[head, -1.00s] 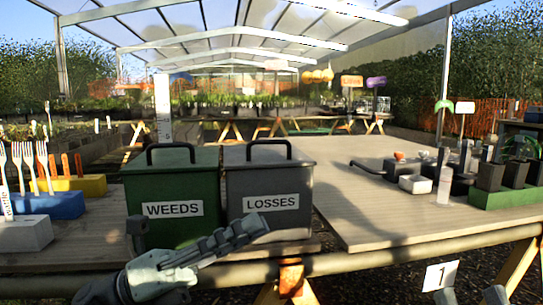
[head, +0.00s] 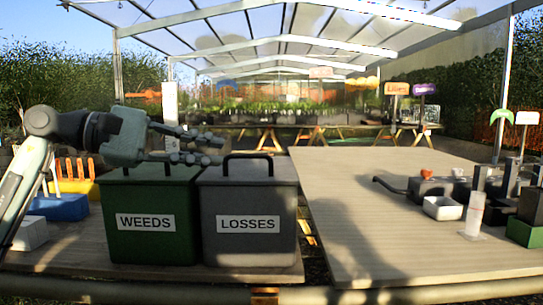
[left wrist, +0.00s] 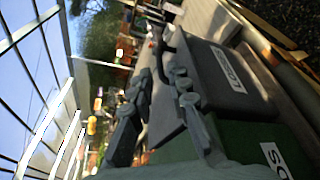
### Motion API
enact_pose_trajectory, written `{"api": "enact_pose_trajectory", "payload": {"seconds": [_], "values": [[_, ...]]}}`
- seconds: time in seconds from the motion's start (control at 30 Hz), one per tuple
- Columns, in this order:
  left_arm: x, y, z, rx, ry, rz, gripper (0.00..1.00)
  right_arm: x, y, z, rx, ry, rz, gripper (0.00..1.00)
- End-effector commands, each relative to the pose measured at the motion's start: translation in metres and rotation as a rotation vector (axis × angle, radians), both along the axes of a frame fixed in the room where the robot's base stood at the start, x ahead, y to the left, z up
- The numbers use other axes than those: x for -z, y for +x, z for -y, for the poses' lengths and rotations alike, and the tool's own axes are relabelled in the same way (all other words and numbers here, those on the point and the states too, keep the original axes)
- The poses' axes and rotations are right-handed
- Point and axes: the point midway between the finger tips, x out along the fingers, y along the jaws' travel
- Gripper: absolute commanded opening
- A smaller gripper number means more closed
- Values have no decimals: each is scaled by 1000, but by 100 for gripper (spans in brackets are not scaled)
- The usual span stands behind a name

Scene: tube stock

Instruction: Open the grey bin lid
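The grey bin (head: 249,250) labelled LOSSES stands on the table, its grey lid (head: 275,172) closed with a black loop handle (head: 248,156) on top. My left gripper (head: 219,149) is above the green WEEDS bin (head: 152,248), its fingers pointing right toward the grey bin's handle. The fingers are spread apart and nothing is seen between them; the tips are just left of the handle. In the left wrist view, the grey bin (left wrist: 245,105) lies beyond and right of the open fingers (left wrist: 158,80). The gripper partly hides the green bin's lid. My right gripper is not in view.
A wooden tabletop (head: 360,200) on the right is mostly clear. At its right are a white tray (head: 443,208), dark pots and a clear cylinder (head: 473,215).

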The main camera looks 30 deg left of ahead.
Motion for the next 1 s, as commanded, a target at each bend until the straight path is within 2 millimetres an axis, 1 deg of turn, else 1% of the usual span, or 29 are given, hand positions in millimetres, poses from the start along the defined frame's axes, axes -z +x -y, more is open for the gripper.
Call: {"api": "enact_pose_trajectory", "payload": {"seconds": [0.17,0.4,0.53,0.7,0.9,0.93,1.0], "values": [[2,11,10,1,4,0,17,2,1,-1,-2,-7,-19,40],[11,39,35,1,4,0,17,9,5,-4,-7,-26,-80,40],[13,51,44,1,3,0,17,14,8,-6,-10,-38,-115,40],[16,57,50,-1,1,2,17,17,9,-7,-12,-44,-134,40],[16,57,50,0,0,1,17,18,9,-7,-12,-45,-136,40],[16,57,50,0,0,1,16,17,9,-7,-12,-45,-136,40],[16,57,50,0,0,1,7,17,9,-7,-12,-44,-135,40]]}}
